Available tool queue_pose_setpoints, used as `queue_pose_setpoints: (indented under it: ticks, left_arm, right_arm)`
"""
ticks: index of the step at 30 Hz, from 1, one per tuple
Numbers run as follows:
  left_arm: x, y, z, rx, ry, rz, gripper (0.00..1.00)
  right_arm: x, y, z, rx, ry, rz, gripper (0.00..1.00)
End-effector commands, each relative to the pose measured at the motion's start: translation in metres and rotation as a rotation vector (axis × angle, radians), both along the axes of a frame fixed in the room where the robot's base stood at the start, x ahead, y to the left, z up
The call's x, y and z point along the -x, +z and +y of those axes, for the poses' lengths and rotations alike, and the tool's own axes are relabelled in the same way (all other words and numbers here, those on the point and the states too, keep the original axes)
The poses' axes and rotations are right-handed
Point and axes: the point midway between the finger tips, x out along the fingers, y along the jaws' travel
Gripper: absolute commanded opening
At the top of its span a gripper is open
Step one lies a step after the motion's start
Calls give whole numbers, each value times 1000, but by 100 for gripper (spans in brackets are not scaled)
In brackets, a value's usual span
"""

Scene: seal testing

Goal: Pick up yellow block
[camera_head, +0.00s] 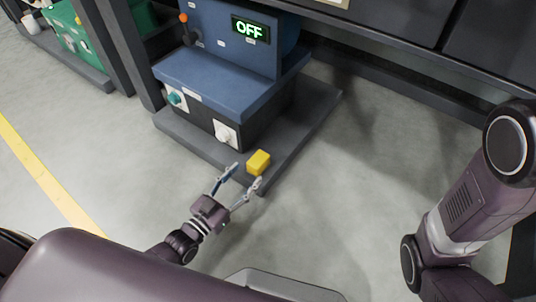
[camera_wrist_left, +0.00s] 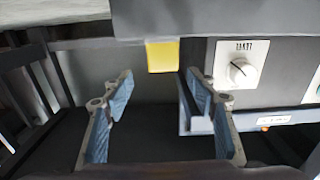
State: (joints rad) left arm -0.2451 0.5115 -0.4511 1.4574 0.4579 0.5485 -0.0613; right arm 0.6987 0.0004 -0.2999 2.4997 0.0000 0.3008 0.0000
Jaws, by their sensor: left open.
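The yellow block (camera_head: 259,162) sits on the front corner of the dark grey base of a blue machine. My left gripper (camera_head: 240,177) is open, low in front of the block, with its fingers pointing toward it. In the left wrist view, which looks upside down, the block (camera_wrist_left: 162,56) shows beyond the two blue-padded fingertips (camera_wrist_left: 160,88), in the gap between them. Nothing is between the fingers. On the right, part of my right arm shows, but its gripper is out of view.
The blue machine (camera_head: 220,80) stands behind the block, with an "OFF" display (camera_head: 250,29) and a white knob panel (camera_head: 225,133). The knob panel also shows in the left wrist view (camera_wrist_left: 241,68). Grey floor (camera_head: 350,170) right of the base is clear. Green equipment (camera_head: 75,30) stands at the far left.

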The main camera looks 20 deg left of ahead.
Motion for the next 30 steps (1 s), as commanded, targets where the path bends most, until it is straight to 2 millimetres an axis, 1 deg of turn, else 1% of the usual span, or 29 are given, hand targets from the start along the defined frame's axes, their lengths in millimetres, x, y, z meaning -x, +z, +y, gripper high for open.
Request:
queue_pose_setpoints:
  ticks: [3,6,11,18,21,25,30]
  left_arm:
    - [-8,-5,-2,-2,1,2,53]
    - [-19,-5,-6,-2,0,-1,53]
    - [-30,-5,-9,0,1,1,53]
    - [-56,-8,-15,0,0,-1,53]
    - [-67,-6,-19,0,0,-1,53]
    - [-73,-4,-22,-1,0,1,53]
    - [-74,-3,-22,-2,0,2,53]
  right_arm:
    - [1,-8,0,0,0,-2,40]
    - [1,-15,0,0,0,-2,40]
    - [1,-24,0,0,0,-2,40]
    - [1,-53,0,0,0,-1,40]
    - [1,-60,0,0,0,-1,40]
    - [1,-63,0,0,0,-2,40]
    - [1,-62,0,0,0,-2,40]
